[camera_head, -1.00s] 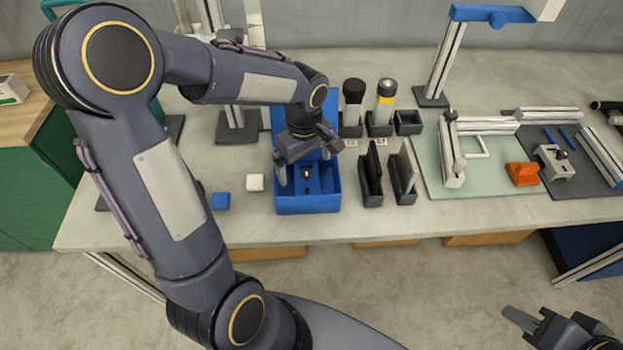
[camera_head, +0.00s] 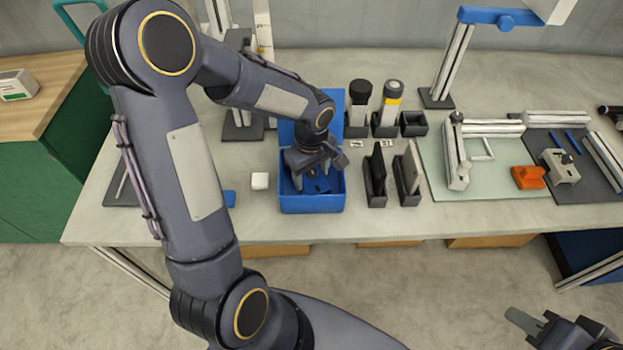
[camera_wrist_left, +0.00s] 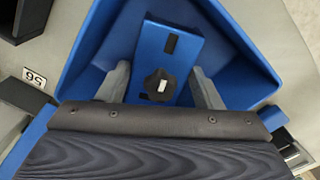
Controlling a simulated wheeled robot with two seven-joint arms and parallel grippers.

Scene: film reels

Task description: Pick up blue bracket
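The blue bracket (camera_wrist_left: 170,50) lies inside the open blue bin (camera_wrist_left: 235,45). It is a flat blue piece with a dark slot and a dark round knob on it. In the head view a part of the bracket (camera_head: 320,186) shows below my left gripper (camera_head: 312,182), inside the bin (camera_head: 312,205). My left gripper (camera_wrist_left: 162,88) is open, with one grey fingertip on each side of the bracket; I cannot tell whether they touch it. My right gripper (camera_head: 535,325) is at the lower right, away from the table, and only partly visible.
Two cylinders (camera_head: 391,103) stand behind these. An orange part (camera_head: 528,178) lies on a mat further right.

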